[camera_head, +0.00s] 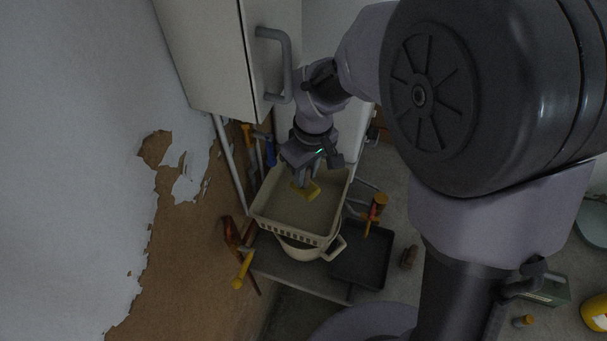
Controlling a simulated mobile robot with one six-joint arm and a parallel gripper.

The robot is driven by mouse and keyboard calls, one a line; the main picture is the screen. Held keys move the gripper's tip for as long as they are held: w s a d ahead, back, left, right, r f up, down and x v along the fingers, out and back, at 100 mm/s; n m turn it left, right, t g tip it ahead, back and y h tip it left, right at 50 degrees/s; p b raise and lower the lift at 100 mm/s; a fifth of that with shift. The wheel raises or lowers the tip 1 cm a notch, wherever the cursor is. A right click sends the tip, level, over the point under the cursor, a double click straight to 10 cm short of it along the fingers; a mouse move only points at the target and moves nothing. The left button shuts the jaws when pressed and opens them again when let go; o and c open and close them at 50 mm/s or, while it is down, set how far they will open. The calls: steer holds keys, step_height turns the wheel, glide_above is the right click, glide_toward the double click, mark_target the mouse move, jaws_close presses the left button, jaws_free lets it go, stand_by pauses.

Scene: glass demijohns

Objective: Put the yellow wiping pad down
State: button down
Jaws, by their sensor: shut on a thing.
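The yellow wiping pad (311,191) is a small yellow block in the middle of the camera_head view. My gripper (306,182) points down and is shut on the pad. The pad appears over the inside of a cream basket (291,234) with a slotted front wall. I cannot tell whether the pad touches the basket's floor or hangs above it. The fingertips are small and partly hidden against the pad.
A cream pot (305,252) stands under the basket's front edge. A dark tray (361,254) lies to its right, with an orange-handled tool (375,212) above it. A white cabinet (205,55) with a grey handle is close to my arm on the left.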

mark_target(304, 191)
step_height(304, 191, down, 7)
steer(key=shift+s+r+b, duration=0.1)
steer(key=shift+b, duration=0.2)
steer(key=shift+a+f, duration=0.15)
steer(key=shift+f, duration=0.15)
steer(key=c, duration=1.2)
jaws_free()
